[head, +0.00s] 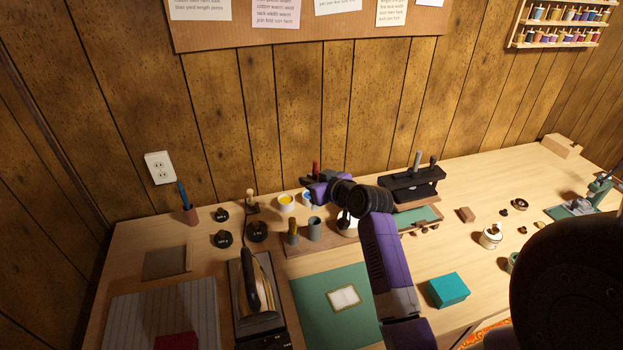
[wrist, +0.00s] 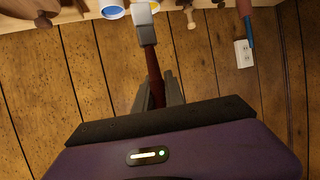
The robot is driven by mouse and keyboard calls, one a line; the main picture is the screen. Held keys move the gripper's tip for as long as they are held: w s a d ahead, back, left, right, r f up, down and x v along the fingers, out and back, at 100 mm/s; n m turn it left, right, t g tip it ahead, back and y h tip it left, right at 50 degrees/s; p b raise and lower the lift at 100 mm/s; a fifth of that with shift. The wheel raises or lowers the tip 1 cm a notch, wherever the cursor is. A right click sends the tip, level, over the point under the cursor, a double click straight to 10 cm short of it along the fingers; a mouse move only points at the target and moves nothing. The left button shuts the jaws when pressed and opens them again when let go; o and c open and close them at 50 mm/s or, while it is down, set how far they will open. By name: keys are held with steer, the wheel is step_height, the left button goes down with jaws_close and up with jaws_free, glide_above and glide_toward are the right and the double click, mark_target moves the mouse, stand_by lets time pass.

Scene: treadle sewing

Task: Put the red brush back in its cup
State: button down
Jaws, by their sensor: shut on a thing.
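The red brush (wrist: 155,80) is held between the fingers of my gripper (wrist: 160,93), with no visible gap around its handle. In the wrist view its grey and pale end points to the table side at the top. In the head view, a short red part of the brush (head: 316,167) stands up above my gripper (head: 318,184), which is above the back of the table. A grey open cup (head: 314,229) stands below it, nearer the front. A brown cup (head: 190,216) at the left holds a blue-handled brush. I cannot tell which cup is the red brush's own.
A yellow pot (head: 287,202) and a blue pot (head: 306,197) stand close to my gripper. A brass-coloured piece (head: 293,228) is beside the grey cup. A black stand (head: 412,186) is to the right. An iron (head: 252,290) is at front left. The panelled wall is close behind.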

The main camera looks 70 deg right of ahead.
step_height(320, 180, down, 11)
steer(key=b, duration=0.9)
stand_by(0.4)
steer(key=c, duration=1.3)
jaws_free()
steer(key=shift+c, duration=0.2)
steer(key=v, duration=0.8)
